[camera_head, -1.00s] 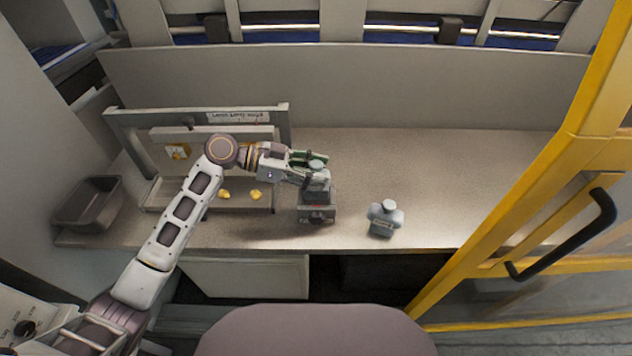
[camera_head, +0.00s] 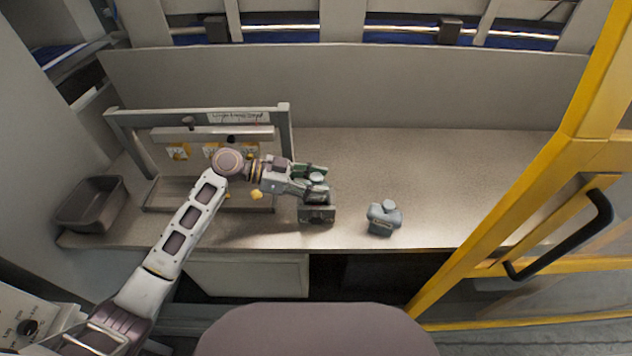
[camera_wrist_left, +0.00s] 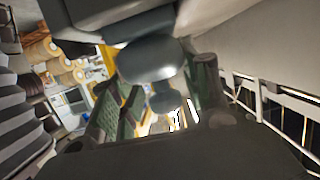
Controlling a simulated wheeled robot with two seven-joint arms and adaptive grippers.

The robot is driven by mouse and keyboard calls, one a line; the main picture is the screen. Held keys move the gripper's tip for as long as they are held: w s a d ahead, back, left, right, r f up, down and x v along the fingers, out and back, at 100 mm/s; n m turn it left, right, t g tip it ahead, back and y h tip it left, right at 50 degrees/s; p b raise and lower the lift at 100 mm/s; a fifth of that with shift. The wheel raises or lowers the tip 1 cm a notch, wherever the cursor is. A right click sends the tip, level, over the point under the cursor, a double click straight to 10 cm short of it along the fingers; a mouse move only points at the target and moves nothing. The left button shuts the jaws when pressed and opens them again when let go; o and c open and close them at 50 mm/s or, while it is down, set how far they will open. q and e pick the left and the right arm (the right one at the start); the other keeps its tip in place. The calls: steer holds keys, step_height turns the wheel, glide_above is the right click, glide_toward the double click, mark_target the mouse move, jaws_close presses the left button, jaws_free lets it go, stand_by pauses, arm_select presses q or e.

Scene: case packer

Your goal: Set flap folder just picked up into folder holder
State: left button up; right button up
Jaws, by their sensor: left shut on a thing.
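My left gripper (camera_head: 318,181) is shut on a grey flap folder (camera_head: 318,190) with a rounded knob on top. It holds the folder upright at the dark grey, box-like folder holder (camera_head: 317,214) near the counter's front edge. The folder's lower part meets the holder's top in the head view; I cannot tell how deep it sits. In the left wrist view, the folder's rounded grey top (camera_wrist_left: 150,60) shows between the green finger pads (camera_wrist_left: 155,100). The holder cannot be made out there. My right gripper is not in view.
A similar grey piece (camera_head: 383,218) stands on the counter right of the holder. A grey frame with a tray (camera_head: 165,208) and yellow parts stands left, with an empty dark bin (camera_head: 90,205) beyond. A yellow door frame (camera_head: 530,180) bounds the right. The counter behind is clear.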

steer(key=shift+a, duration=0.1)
arm_select(q)
steer(key=shift+f, duration=0.1)
steer(key=o, duration=1.3)
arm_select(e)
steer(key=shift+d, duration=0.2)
arm_select(q)
steer(key=b+v, duration=0.2)
steer(key=v, duration=1)
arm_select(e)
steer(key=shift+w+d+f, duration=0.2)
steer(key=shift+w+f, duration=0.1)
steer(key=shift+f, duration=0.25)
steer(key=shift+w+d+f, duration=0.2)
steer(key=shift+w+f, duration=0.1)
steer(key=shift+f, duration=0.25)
